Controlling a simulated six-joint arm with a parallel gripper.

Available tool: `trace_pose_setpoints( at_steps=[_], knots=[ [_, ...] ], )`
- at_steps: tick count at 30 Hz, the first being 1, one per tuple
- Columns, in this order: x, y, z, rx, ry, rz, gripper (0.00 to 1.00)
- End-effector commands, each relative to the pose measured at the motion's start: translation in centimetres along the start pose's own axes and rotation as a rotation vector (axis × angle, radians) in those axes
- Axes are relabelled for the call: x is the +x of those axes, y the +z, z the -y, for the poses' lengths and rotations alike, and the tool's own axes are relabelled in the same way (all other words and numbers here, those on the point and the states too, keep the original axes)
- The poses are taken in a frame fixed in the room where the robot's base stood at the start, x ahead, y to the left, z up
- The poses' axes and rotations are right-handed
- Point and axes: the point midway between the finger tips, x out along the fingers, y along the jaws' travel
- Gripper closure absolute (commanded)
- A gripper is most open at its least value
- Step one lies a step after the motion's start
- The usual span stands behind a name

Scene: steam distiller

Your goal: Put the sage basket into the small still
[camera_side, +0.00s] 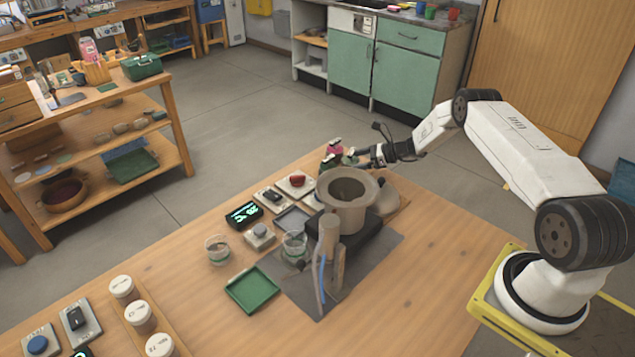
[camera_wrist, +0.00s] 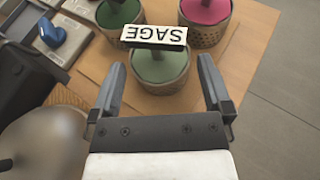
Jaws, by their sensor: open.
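The sage basket (camera_wrist: 160,68) is a perforated round basket with a green top and a white tag reading SAGE, upside down in the wrist view. It stands upright on a wooden board. My gripper (camera_wrist: 161,76) is open, with one finger on each side of the basket's near part, and nothing is clamped. In the side view my gripper (camera_side: 360,157) is beyond the still, by the baskets, which it partly hides. The small still (camera_side: 347,198) is a grey-beige pot with a wide flared rim and an open top, standing on a dark base.
A basket with a pink top (camera_wrist: 207,12) and another green-topped one (camera_wrist: 118,12) stand close behind the sage basket. A beige domed lid (camera_wrist: 42,145) lies beside the still. A green tray (camera_side: 252,290), glass beakers (camera_side: 217,250) and control boxes stand left of the still.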

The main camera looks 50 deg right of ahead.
Motion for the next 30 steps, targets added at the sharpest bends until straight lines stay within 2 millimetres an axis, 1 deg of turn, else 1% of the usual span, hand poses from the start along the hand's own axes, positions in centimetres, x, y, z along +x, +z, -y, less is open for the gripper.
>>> trace_pose_setpoints(
  at_steps=[1, 9, 15, 18, 21, 30],
  knots=[
    [-0.8, 0.1, 0.1, 0.0, -0.003, 0.0, 0.0],
    [-5.5, 0.0, 0.1, -0.001, -0.003, 0.0, 0.0],
    [-8.1, 0.0, 0.0, 0.0, -0.001, -0.001, 0.0],
    [-8.9, 0.0, 0.1, -0.001, -0.001, 0.0, 0.0],
    [-9.3, 0.0, 0.0, -0.001, 0.0, 0.0, 0.0],
    [-9.5, 0.0, 0.0, -0.001, 0.001, 0.0, 0.0]
  ],
)
